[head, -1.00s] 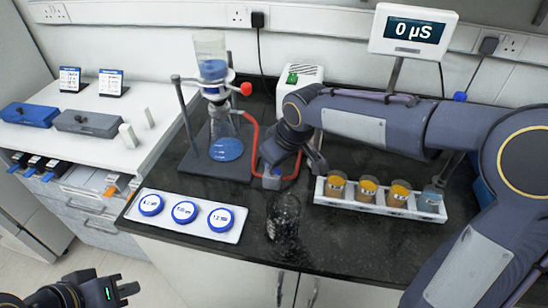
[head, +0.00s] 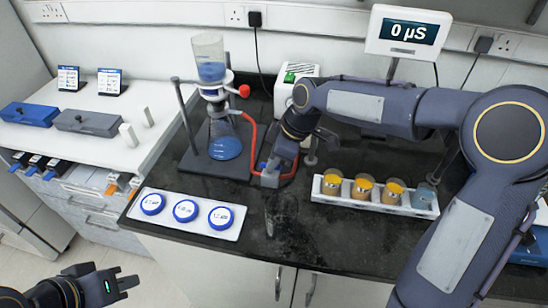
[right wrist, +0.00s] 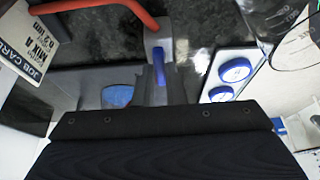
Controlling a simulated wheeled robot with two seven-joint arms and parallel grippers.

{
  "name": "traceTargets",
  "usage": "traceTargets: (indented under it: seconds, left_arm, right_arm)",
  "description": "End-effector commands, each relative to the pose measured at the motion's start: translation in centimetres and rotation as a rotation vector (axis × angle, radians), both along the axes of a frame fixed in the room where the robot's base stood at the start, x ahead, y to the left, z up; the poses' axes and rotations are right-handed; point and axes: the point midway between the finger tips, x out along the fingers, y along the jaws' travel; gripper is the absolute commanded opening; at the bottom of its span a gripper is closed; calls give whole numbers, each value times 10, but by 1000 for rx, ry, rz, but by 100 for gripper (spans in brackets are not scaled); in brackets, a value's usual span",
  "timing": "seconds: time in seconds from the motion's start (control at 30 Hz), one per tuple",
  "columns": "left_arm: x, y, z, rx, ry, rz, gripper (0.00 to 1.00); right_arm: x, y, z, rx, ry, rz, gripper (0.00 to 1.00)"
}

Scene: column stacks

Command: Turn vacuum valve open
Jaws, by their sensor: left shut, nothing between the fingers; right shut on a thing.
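The vacuum valve is a small grey body (right wrist: 154,36) with a blue handle (right wrist: 158,68), set at the red tubing in the right wrist view. In the head view my right gripper (head: 272,170) comes down on it from behind and hides most of it. In the right wrist view my right gripper (right wrist: 153,85) is shut on the blue handle. The handle points roughly along the fingers. The red tubing (head: 254,135) runs from the filter flask (head: 225,140) to the valve. My left gripper (head: 125,283) is shut and empty, low at the left, away from the bench.
A clear glass vessel (head: 282,215) stands in front of the valve, near the bench edge. A white tray of blue-rimmed dishes (head: 185,211) lies to its left. A rack with several cups (head: 362,186) stands to the right.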

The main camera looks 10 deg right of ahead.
Motion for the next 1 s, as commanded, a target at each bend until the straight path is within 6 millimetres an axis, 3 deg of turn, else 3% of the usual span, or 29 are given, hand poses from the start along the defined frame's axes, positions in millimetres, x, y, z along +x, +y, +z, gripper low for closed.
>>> traceTargets:
  seconds: [0.4,0.43,0.6,0.87,1.0]
  left_arm:
    - [0,0,0,0,0,0,0]
    - [0,0,0,0,0,0,0]
    - [0,0,0,0,0,0,0]
    - [0,0,0,0,0,0,0]
    - [0,0,0,0,0,0,0]
  right_arm:
    - [1,0,1,-1,-3,8,0]
    - [1,0,1,-1,-3,8,13]
    - [0,0,0,-1,-3,7,33]
    - [0,0,1,-1,-2,7,33]
    - [-1,-5,13,0,-5,6,33]
